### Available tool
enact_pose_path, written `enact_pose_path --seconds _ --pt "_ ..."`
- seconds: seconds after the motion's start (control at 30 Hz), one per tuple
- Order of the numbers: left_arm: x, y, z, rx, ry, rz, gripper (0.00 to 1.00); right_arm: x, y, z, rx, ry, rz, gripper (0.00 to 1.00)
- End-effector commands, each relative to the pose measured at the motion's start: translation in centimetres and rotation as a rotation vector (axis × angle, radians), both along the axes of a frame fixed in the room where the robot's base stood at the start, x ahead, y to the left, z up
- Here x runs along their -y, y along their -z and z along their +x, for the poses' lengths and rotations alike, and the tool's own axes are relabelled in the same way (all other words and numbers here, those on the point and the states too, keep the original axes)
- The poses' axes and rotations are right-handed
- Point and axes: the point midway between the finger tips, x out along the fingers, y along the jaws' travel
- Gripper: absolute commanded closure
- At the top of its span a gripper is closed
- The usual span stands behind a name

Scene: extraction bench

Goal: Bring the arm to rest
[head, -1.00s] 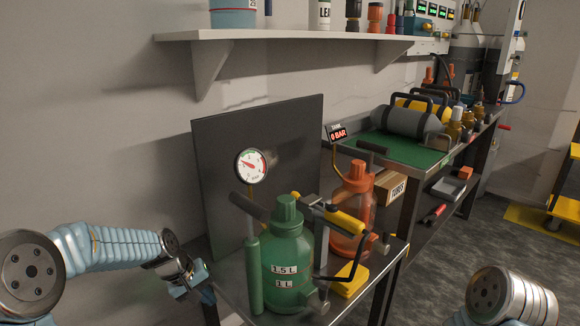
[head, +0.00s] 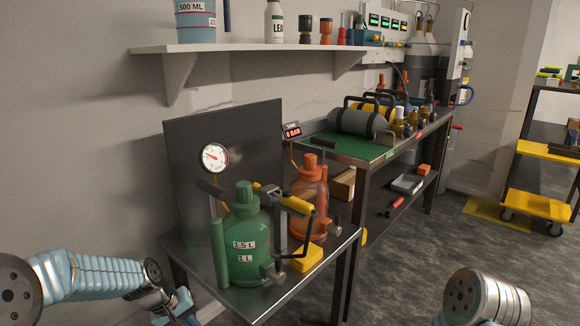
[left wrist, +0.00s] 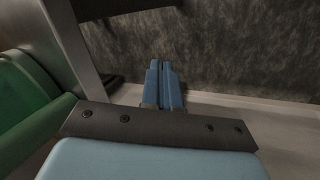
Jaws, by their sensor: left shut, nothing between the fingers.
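My left gripper (head: 181,306) is at the lower left of the head view, beside the left front corner of the small metal bench (head: 300,283) and apart from it. In the left wrist view its two blue fingers (left wrist: 164,86) lie together with nothing between them. My right arm shows only in part at the lower right of the head view, and its gripper is out of the picture.
A green bottle (head: 243,233) and an orange bottle (head: 309,200) stand on the small bench, with a yellow block (head: 306,258) in front. A pressure gauge (head: 215,157) is behind them. A longer bench (head: 352,149) and a yellow cart (head: 540,206) stand further back. The floor at right is clear.

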Motion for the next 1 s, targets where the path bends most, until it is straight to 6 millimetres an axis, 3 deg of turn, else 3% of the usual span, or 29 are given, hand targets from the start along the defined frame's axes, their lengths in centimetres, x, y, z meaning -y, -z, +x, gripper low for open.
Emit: enact_pose_path --seconds 0.17,0.37,0.57,0.7,0.83,1.0 --pt "1.5 3.3 -1.1 -0.01 0.032 0.008 1.0 0.0 0.0 0.0 -0.001 0.001 0.0 0.57" --pt "4.0 8.6 -3.8 -0.021 0.09 0.02 1.0 0.0 0.0 0.0 -0.001 0.001 0.0 0.57" --pt "7.8 15.4 -9.5 -0.036 0.188 0.033 1.0 0.0 0.0 0.0 -0.001 0.001 0.0 0.57" --pt "10.9 19.8 -16.1 -0.044 0.279 0.031 1.0 0.0 0.0 0.0 -0.001 0.001 0.0 0.57" --pt "12.7 21.5 -20.7 -0.039 0.341 0.026 1.0 0.0 0.0 -0.1 -0.001 0.001 0.0 0.57" --pt "13.3 21.9 -22.5 -0.03 0.364 0.023 1.0 0.0 0.0 0.0 -0.001 0.001 0.0 0.57"
